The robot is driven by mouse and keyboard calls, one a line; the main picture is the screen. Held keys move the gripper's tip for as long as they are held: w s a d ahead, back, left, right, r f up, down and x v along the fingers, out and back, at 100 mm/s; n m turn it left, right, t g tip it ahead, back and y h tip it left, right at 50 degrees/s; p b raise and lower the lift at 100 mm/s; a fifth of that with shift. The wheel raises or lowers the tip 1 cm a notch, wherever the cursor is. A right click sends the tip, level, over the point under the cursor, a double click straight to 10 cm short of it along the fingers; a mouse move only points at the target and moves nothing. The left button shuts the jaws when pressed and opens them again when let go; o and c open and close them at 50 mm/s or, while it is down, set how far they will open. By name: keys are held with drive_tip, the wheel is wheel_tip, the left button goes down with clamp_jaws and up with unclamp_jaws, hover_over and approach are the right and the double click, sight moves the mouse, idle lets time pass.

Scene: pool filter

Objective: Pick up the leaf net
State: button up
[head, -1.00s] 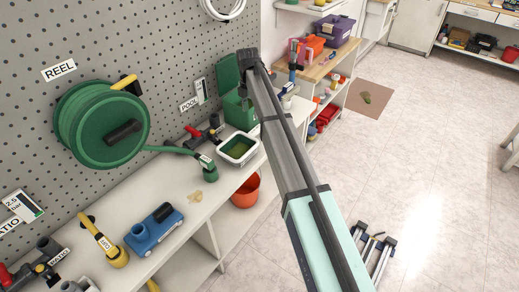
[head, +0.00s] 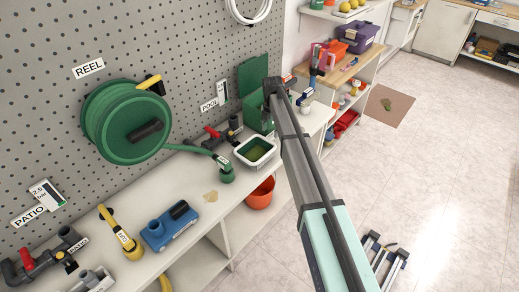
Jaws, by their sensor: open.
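I cannot make out a leaf net for certain in the head view. A white-rimmed tub (head: 240,151) with green content stands on the white bench, left of my arm. A small pink-framed item (head: 328,55) stands on the wooden-topped bench beyond; I cannot tell what it is. My teal and grey arm reaches away up the middle of the view. Its dark far end overlaps the green bin (head: 253,75) at the bench's far end. I cannot see gripper fingers there, and the arm hides part of what lies behind it.
The white bench (head: 195,195) runs along the pegboard, with a green hose reel (head: 128,125), blue device (head: 170,230) and yellow-handled fitting (head: 125,240). An orange bucket (head: 260,193) sits below.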

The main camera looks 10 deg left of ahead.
sight(271, 135)
drive_tip(key=shift+s+f+p, duration=0.1)
drive_tip(key=shift+f+p, duration=1)
drive_tip(key=shift+f, duration=1.7)
clamp_jaws()
